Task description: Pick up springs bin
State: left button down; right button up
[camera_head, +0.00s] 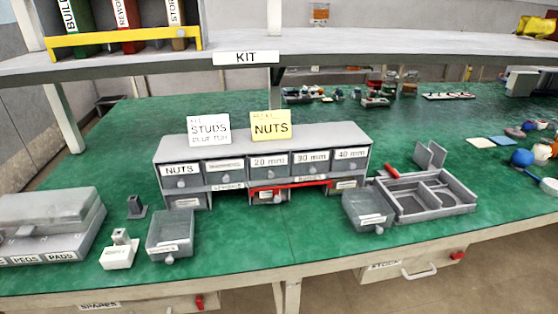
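No label that I can read says springs. A grey open bin (169,236) with a small unreadable front label sits on the green table, left of centre. A second grey open bin (367,211), its label also too small to read, sits right of the grey drawer cabinet (262,142), against a divided tray. The cabinet's upper row reads NUTS, an unclear label, 20 mm, 30 mm and 40 mm. Its lower row has dark gaps and small unreadable labels, with a red bar across part of it. Neither of my grippers is in view.
A grey divided tray (440,205) stands at the right. PEGS and PADS drawers (50,228) stand at the far left, near a small white block (119,250). A KIT shelf (330,47) spans above. The green table front (270,250) between the bins is clear.

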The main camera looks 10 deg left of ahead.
aim_at(367, 210)
jog(key=z, duration=1.9)
jog(key=i, duration=0.95)
